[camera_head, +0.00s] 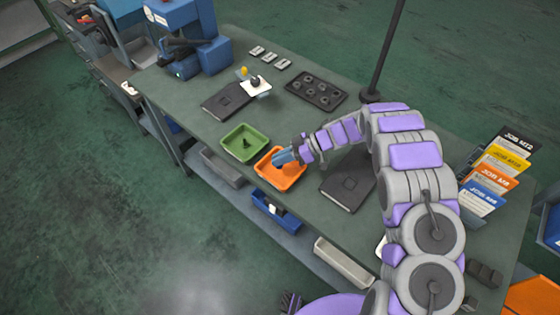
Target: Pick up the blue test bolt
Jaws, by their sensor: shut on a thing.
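My gripper (291,154) is at the end of my grey and purple arm, over the orange tray (297,181) on the green bench top. It is shut on the blue test bolt (281,158), which shows as a small blue shape at the fingertips. The bolt is at or just above the tray; I cannot tell if it touches the tray floor. The fingers and the bolt's far side are partly hidden. A green tray (231,153) with a small dark part (246,143) in it stands just left of the orange tray.
Dark flat plates (226,101) (345,190) lie left and right of the trays. A black holed tray (316,89), a white block (257,88) and a blue machine (188,35) stand farther back. A dark pole (388,48) rises behind. Labelled cards (490,178) stand at right.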

